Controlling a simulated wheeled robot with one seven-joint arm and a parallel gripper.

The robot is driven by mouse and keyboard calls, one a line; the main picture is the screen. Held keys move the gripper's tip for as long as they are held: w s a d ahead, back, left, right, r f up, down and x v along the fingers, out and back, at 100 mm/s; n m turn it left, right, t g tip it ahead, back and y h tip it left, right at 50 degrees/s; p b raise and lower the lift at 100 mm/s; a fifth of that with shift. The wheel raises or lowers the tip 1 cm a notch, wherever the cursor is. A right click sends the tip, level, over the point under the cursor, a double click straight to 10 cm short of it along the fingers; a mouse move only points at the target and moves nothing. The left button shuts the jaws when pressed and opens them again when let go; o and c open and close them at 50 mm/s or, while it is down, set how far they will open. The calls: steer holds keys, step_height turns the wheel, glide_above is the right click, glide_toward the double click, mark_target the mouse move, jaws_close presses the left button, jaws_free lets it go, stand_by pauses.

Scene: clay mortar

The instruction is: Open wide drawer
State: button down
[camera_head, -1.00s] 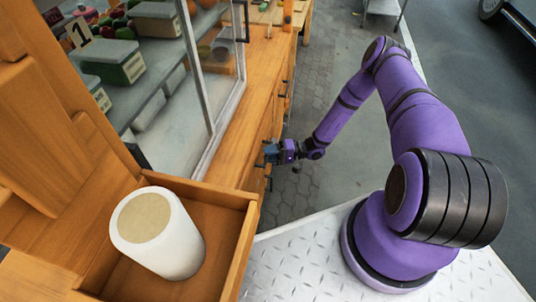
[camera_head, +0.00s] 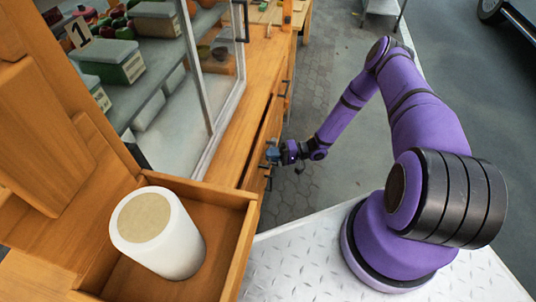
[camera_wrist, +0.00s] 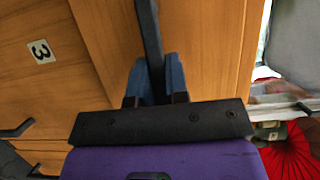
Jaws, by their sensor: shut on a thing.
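The wide drawer (camera_head: 269,122) is in the wooden counter front in the head view, seen steeply from above. A dark narrow gap shows along its top edge, so it appears slightly out. My gripper (camera_head: 271,154) is at the drawer front. In the wrist view, the blue fingers of my gripper (camera_wrist: 158,82) are closed on both sides of a long black handle (camera_wrist: 150,35). The wooden panel (camera_wrist: 210,50) lies behind the handle. The fingers hide part of the handle, and the drawer's inside is not visible.
A wooden box (camera_head: 225,192) holding a white cylinder (camera_head: 175,240) is at the front left. A glass case (camera_head: 200,90) stands on the counter. Paved floor (camera_head: 300,190) is clear right of the counter.

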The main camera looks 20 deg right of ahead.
steer(key=s+d, duration=0.8)
steer(key=d, duration=0.4)
steer(key=s+d, duration=0.7)
steer(key=d, duration=0.4)
steer(key=shift+s+d, duration=0.4)
steer(key=c, duration=1.1)
jaws_free()
steer(key=d, duration=0.3)
steer(key=s+d, duration=0.1)
steer(key=d, duration=0.3)
steer(key=s+d, duration=0.1)
steer(key=d, duration=0.2)
steer(key=shift+d, duration=0.3)
